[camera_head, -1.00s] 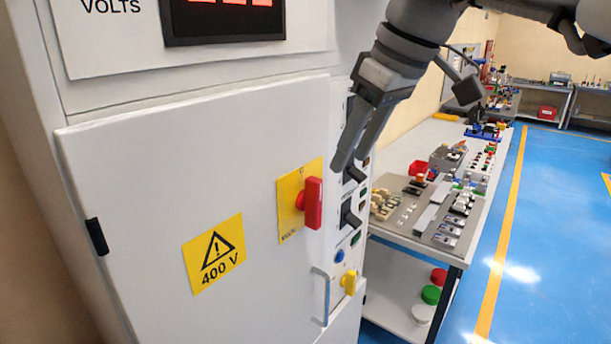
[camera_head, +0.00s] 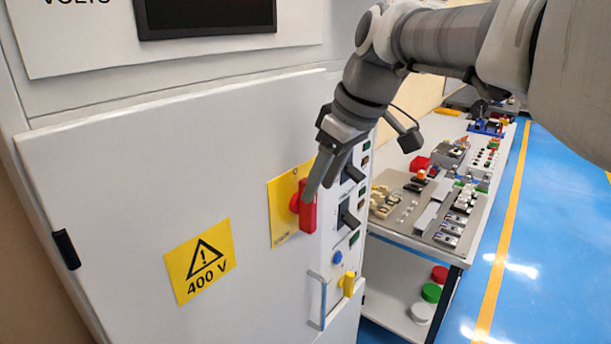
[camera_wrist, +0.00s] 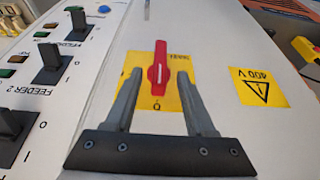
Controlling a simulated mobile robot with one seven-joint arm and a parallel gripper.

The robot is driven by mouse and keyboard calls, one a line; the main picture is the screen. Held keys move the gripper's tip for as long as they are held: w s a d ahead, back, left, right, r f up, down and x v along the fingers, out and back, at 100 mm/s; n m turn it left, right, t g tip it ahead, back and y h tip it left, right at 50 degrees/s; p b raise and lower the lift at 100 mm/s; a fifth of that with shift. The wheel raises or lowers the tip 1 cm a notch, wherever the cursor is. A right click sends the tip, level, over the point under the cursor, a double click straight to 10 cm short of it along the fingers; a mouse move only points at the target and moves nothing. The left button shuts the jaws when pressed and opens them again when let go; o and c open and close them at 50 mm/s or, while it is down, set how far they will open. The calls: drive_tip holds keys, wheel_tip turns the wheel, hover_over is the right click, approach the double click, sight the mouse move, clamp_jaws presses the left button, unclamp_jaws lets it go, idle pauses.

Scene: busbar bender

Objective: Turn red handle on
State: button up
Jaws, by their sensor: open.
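The red handle (camera_head: 307,212) is a rotary knob on a yellow plate (camera_head: 284,226) on the cabinet's front door, and its bar stands upright. My gripper (camera_head: 318,193) is open, with its fingertips right at the handle, partly covering its upper part in the head view. In the wrist view, the red handle (camera_wrist: 158,70) lies between the two spread fingers of my gripper (camera_wrist: 160,73), with a gap on each side. I cannot tell whether a fingertip touches the handle.
A 400 V warning sign (camera_head: 199,261) is left of the handle. A table (camera_head: 446,261) with several parts stands to the right.

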sight(310, 206)
drive_tip(key=x, duration=0.6)
drive_tip(key=shift+a+f, duration=0.1)
drive_tip(key=shift+f, duration=0.1)
drive_tip(key=shift+c, duration=0.2)
clamp_jaws()
drive_tip(key=shift+r, duration=0.1)
idle(0.9)
